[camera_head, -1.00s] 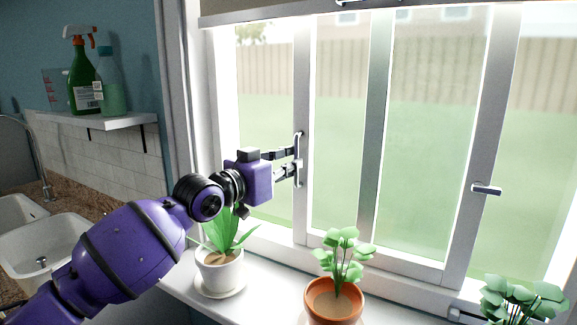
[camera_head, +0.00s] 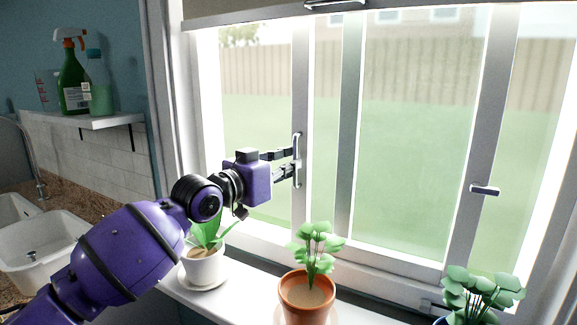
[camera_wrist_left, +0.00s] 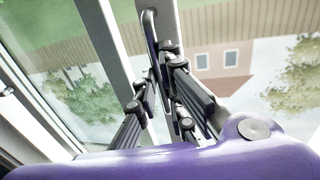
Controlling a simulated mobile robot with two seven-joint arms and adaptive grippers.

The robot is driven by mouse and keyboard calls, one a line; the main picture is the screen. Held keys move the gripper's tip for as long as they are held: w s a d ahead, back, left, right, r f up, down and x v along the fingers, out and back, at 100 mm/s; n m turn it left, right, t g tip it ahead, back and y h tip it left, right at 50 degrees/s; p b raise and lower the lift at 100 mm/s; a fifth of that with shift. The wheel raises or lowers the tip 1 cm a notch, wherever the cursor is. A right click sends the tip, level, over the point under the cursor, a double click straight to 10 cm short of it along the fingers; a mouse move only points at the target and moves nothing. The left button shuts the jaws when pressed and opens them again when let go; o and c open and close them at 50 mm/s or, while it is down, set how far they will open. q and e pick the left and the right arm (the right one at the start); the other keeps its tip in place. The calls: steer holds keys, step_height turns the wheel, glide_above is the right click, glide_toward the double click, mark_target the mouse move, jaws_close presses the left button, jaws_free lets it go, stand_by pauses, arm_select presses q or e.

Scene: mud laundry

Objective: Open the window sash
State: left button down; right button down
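The window sash (camera_head: 300,80) has a grey frame and clear glass, with an upright metal bar handle (camera_head: 297,138) on its left stile. There is an open-looking strip between this stile and the left window jamb; I cannot tell whether it holds glass. My left gripper (camera_head: 294,161) reaches the handle from the left, with its fingertips at the bar. In the left wrist view the handle (camera_wrist_left: 149,28) runs down between the black fingers (camera_wrist_left: 160,66), which appear closed around it. The fingers hide its lower part. My right gripper is not in view.
On the sill (camera_head: 248,300) stand a white-potted plant (camera_head: 204,266), a terracotta-potted plant (camera_head: 306,296) and a dark-potted plant (camera_head: 483,292), below the sash. A latch (camera_head: 484,190) sits on the right stile. A shelf (camera_head: 95,121) with bottles and a sink (camera_head: 45,240) are at left.

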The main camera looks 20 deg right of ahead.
arm_select(q)
steer(key=c, duration=2.2)
jaws_free()
steer(key=shift+r, duration=0.1)
steer(key=shift+o, duration=0.2)
steer(key=v, duration=1.2)
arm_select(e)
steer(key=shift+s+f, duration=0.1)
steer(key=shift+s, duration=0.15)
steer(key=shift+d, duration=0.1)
